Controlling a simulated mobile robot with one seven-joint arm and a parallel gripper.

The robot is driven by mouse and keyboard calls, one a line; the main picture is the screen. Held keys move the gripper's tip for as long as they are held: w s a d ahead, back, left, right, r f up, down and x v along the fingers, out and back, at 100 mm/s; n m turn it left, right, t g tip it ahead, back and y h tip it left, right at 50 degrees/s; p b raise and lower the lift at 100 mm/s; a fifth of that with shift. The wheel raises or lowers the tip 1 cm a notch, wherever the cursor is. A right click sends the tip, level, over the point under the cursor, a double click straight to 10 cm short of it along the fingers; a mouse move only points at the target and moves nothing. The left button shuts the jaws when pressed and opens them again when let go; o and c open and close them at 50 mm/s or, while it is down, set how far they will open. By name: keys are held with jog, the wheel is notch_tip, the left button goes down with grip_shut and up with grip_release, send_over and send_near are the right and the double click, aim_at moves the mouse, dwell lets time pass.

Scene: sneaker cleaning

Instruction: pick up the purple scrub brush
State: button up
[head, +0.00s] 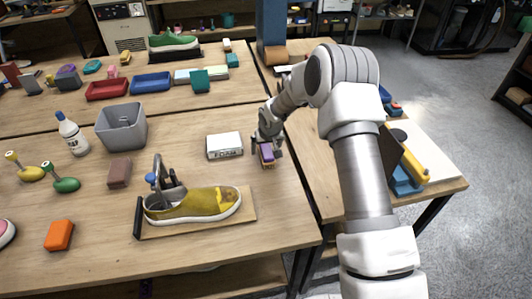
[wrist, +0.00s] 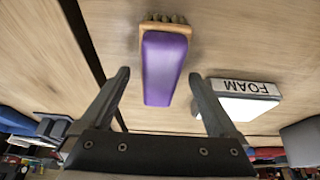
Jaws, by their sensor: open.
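The purple scrub brush (head: 267,153) lies on the wooden table near its right edge, at the end of my arm. In the wrist view the brush (wrist: 162,68) shows a purple top on a tan base with dark bristles at one end. My gripper (wrist: 160,88) is open, with one finger on each side of the brush's near end in the picture. A gap shows between the brush and each finger. In the head view my gripper (head: 267,143) is right over the brush and partly hides it.
A white box marked FOAM (head: 225,146) stands just left of the brush, close to one finger in the wrist view (wrist: 240,98). A yellow sneaker (head: 195,205) on a wooden board is nearer the front. A seam between tables runs to the right of the brush.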

aim_at(269, 148)
jog(key=shift+f+b, duration=0.25)
jog(key=shift+b, duration=0.2)
dwell(0.4)
jog(key=c, duration=1.5)
jog(key=shift+r, duration=0.15)
jog(key=shift+r+p, duration=0.3)
jog(key=shift+p, duration=0.35)
jog(key=r, duration=0.3)
jog(key=d+r+b, duration=0.1)
jog(key=shift+s+r, duration=0.25)
jog(key=s+d+r, duration=0.6)
jog(key=d, duration=0.2)
jog(key=shift+d, duration=0.35)
jog(key=shift+r, duration=0.1)
